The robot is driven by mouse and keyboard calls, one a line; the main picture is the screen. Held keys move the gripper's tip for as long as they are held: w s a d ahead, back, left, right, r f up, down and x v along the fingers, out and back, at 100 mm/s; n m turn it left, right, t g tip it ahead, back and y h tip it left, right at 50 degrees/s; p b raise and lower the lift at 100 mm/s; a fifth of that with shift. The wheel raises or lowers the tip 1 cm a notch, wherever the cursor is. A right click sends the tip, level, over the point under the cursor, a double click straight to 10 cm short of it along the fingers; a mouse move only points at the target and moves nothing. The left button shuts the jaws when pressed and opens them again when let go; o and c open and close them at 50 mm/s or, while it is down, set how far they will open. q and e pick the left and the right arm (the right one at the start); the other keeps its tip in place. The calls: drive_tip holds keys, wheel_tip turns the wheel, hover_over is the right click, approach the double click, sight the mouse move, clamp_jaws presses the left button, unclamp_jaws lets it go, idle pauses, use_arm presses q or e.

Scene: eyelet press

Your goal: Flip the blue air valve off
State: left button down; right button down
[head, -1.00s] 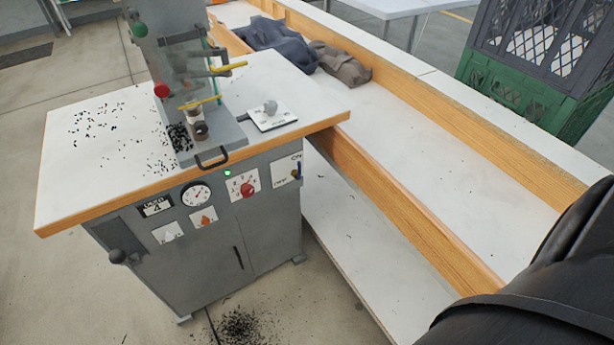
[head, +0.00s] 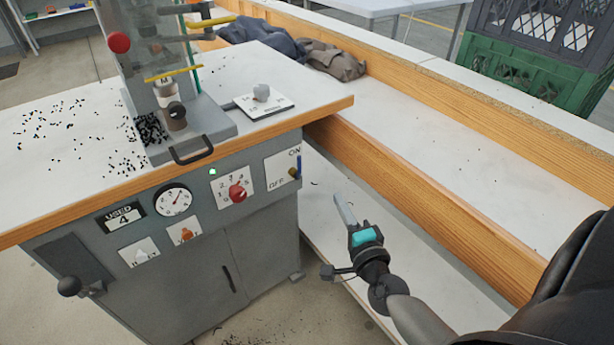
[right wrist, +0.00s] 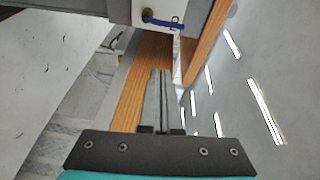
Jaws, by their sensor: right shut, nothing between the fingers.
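The blue air valve (head: 299,167) is at the right edge of the white ON/OFF plate (head: 277,165) on the grey machine's front. Its blue lever stands roughly upright beside ON, with a brass fitting at its left. In the right wrist view the blue lever (right wrist: 165,23) shows at the top, beyond the fingertips. My right gripper (head: 341,199) is below and to the right of the valve in the head view, apart from it. Its fingers are shut and empty; they also show in the right wrist view (right wrist: 160,74). My left gripper is out of view.
The machine's wood-edged top (head: 225,190) overhangs the panel above the valve. A red knob (head: 237,192), a gauge (head: 174,200) and a black ball handle (head: 69,286) are on the front. A wooden-sided bench (head: 440,215) runs close on the right, beside my right gripper.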

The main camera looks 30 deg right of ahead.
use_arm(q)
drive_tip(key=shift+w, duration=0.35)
use_arm(e)
drive_tip(key=shift+w+d+r+m, duration=0.1)
drive_tip(key=shift+d+r+m, duration=0.2)
drive_tip(key=shift+r+m, duration=0.3)
drive_tip(key=shift+r, duration=0.1)
